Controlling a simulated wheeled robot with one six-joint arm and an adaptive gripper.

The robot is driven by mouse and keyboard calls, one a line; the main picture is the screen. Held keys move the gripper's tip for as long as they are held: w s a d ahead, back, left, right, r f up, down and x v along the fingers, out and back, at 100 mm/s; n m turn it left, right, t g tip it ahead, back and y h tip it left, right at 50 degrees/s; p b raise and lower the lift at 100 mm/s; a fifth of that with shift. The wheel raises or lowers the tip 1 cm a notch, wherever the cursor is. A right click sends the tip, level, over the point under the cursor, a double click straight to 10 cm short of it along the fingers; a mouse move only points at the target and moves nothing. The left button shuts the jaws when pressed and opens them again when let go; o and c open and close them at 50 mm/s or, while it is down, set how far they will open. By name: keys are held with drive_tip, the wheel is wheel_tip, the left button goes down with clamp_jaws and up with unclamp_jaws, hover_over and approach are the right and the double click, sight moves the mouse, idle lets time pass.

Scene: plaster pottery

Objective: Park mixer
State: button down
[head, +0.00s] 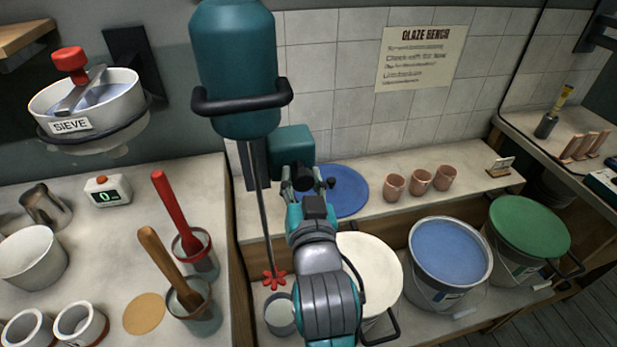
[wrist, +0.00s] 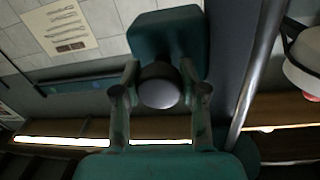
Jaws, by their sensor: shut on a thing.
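The mixer (head: 234,65) has a teal motor body with a black handle bar. Its thin metal shaft (head: 258,205) hangs down to a red impeller (head: 274,279), which appears at or just above a small grey pot (head: 279,316). A teal block (head: 291,145) sits beside the mixer's column; in the wrist view the block (wrist: 165,42) carries a dark round knob (wrist: 160,84). My gripper (head: 302,180) is shut on this knob, with one finger on each side in the wrist view (wrist: 160,97). My arm hides part of the bench below.
A blue disc (head: 347,196) and three pink cups (head: 421,181) are on the shelf behind. The left counter holds pots, brushes and a scale (head: 107,191).

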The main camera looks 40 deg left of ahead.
drive_tip(key=shift+s+a, duration=0.15)
drive_tip(key=c, duration=0.6)
unclamp_jaws()
drive_tip(key=shift+s, duration=0.1)
drive_tip(key=shift+s+d, duration=0.25)
drive_tip(key=shift+d, duration=0.15)
drive_tip(key=v, duration=1.1)
